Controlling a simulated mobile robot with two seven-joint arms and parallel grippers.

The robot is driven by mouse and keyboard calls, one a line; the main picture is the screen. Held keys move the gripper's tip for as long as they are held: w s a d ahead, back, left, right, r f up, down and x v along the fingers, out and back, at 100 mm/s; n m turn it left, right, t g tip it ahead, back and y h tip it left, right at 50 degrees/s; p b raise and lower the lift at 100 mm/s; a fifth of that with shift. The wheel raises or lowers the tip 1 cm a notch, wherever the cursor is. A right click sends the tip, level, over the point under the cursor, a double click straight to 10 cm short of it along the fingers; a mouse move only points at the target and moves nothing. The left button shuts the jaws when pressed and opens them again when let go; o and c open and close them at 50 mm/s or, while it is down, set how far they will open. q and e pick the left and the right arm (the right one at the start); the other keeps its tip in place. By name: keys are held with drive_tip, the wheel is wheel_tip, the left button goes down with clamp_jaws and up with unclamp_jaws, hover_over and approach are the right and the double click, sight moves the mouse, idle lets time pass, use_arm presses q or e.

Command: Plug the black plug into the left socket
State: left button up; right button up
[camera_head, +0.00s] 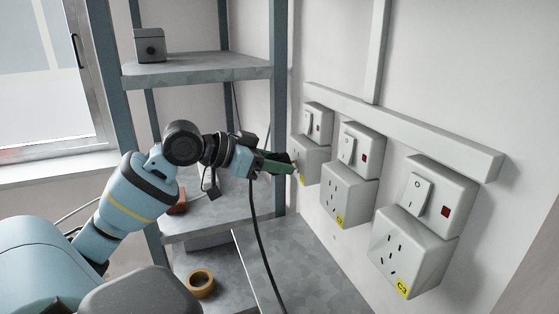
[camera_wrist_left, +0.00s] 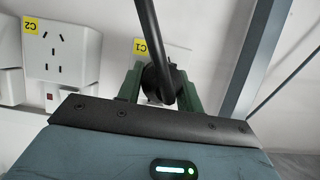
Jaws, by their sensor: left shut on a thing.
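My left gripper (camera_head: 284,165) has green fingers and is shut on the black plug (camera_wrist_left: 160,82), whose black cable (camera_head: 258,240) hangs down past the shelf. In the head view the fingers are right at the face of the left socket (camera_head: 313,160), partly covering it. In the left wrist view the plug sits between the fingers (camera_wrist_left: 158,85), below the yellow C1 label. The plug's pins are hidden, and I cannot tell whether they are in the holes. My right gripper is not in view.
The middle socket (camera_head: 342,193) and the right socket C3 (camera_head: 410,250) are on the same wall, each below a switch. A metal shelf rack (camera_head: 200,70) stands left of them. A tape roll (camera_head: 201,281) lies on a lower surface.

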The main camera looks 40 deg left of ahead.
use_arm(q)
drive_tip(key=shift+s+a, duration=0.35)
drive_tip(key=shift+s, duration=0.3)
drive_tip(key=shift+s+a, duration=0.35)
drive_tip(key=shift+s, duration=0.3)
